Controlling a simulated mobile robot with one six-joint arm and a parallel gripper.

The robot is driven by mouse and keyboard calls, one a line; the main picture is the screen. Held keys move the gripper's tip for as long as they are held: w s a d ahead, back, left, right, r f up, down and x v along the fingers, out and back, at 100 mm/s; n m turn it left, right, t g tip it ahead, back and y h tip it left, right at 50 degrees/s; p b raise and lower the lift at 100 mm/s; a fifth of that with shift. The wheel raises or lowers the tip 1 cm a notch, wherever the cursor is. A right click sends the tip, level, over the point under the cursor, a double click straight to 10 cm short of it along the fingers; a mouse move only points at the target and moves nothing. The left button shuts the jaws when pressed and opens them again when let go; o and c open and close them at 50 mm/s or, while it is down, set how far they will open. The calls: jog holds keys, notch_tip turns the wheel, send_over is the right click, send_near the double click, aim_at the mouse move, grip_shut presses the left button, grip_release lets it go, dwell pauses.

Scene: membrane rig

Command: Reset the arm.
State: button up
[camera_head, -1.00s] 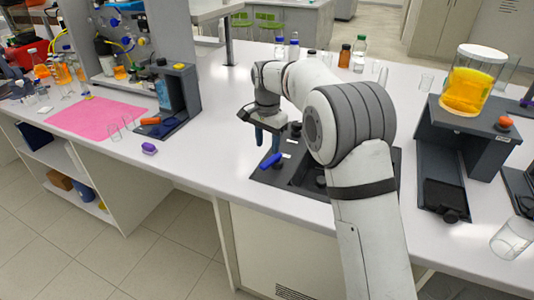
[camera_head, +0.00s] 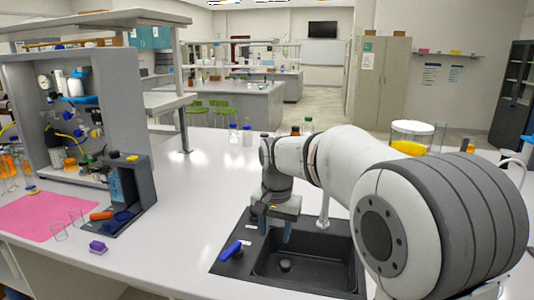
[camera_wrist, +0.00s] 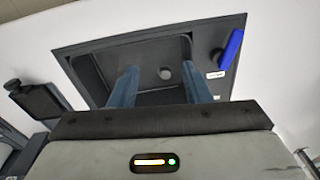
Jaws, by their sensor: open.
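My arm (camera_head: 345,165) reaches in from the right of the head view. My gripper (camera_head: 288,230) hangs pointing down over the dark sink (camera_head: 300,268). In the wrist view the two blue fingers (camera_wrist: 158,85) stand apart with nothing between them, and the sink basin shows beyond them.
A blue handle (camera_head: 231,250) lies at the sink's left edge. A pink mat (camera_head: 45,215), glass beakers and a dark stand (camera_head: 130,195) are on the left. A jar of orange liquid (camera_head: 410,138) is partly hidden behind my arm. White bench between is clear.

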jog(key=s+d+f+n, duration=0.1)
jog(key=s+d, duration=0.3)
jog(key=s, duration=0.4)
jog(key=s+d+f+n+t, duration=0.1)
jog(key=s+d+f, duration=0.1)
jog(key=s+d, duration=0.3)
jog(key=s+d+f+n, duration=0.1)
jog(key=s+d, duration=0.4)
jog(key=s, duration=0.5)
jog(key=shift+s+f+n+t, duration=0.25)
jog(key=shift+s+n+t, duration=0.05)
jog(key=shift+t, duration=0.1)
jog(key=shift+c, duration=0.4)
jog(key=shift+c, duration=0.4)
